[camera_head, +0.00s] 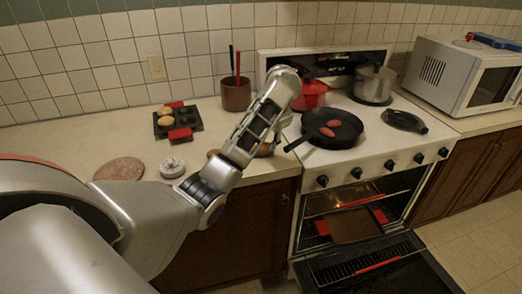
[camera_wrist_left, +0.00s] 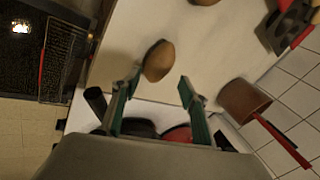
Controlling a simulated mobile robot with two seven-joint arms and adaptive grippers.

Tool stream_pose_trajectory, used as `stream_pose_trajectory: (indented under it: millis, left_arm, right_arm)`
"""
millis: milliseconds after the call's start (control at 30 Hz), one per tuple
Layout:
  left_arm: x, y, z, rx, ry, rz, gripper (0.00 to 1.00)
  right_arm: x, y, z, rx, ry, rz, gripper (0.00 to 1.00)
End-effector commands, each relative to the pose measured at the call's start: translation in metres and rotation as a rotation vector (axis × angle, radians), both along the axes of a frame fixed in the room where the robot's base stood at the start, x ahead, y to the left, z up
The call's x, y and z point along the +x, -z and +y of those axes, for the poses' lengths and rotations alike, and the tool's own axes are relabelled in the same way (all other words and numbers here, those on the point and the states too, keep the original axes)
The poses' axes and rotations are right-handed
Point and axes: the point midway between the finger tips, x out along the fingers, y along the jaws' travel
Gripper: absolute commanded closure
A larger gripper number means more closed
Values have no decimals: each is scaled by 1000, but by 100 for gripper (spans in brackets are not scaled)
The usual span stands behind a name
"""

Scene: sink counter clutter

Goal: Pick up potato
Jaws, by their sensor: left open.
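The brown, oval potato (camera_wrist_left: 158,61) lies on the light countertop in the left wrist view, just beyond the fingers. In the head view a brown patch (camera_head: 265,150) beside my forearm appears to be the potato, partly covered by my arm. My left gripper (camera_wrist_left: 161,86) is open and empty, its green fingers spread to either side of the potato's near end. I cannot tell whether the left finger touches it. In the head view this gripper is mostly hidden behind my forearm. My right gripper is not in view.
A brown utensil pot (camera_head: 237,95) stands near the wall, left of the stove. A black pan (camera_head: 347,136) and red pot (camera_head: 310,95) sit on the stove. The oven door (camera_head: 375,267) hangs open. A muffin tray (camera_head: 190,115) and round board (camera_head: 119,169) lie farther left.

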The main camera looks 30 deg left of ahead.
Motion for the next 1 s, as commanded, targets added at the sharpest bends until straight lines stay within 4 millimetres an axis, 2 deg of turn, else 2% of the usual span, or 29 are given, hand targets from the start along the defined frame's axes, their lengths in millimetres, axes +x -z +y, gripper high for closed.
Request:
stream_pose_trajectory:
  millis: [333,667,800,1000]
  left_arm:
    - [3,42,16,3,-2,3,56]
    - [6,48,17,0,-1,0,56]
    - [5,48,17,0,0,0,90]
    - [6,47,17,1,-1,-1,91]
  right_arm:
    - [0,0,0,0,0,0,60]
    - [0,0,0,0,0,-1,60]
    - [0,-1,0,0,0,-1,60]
    - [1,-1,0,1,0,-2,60]
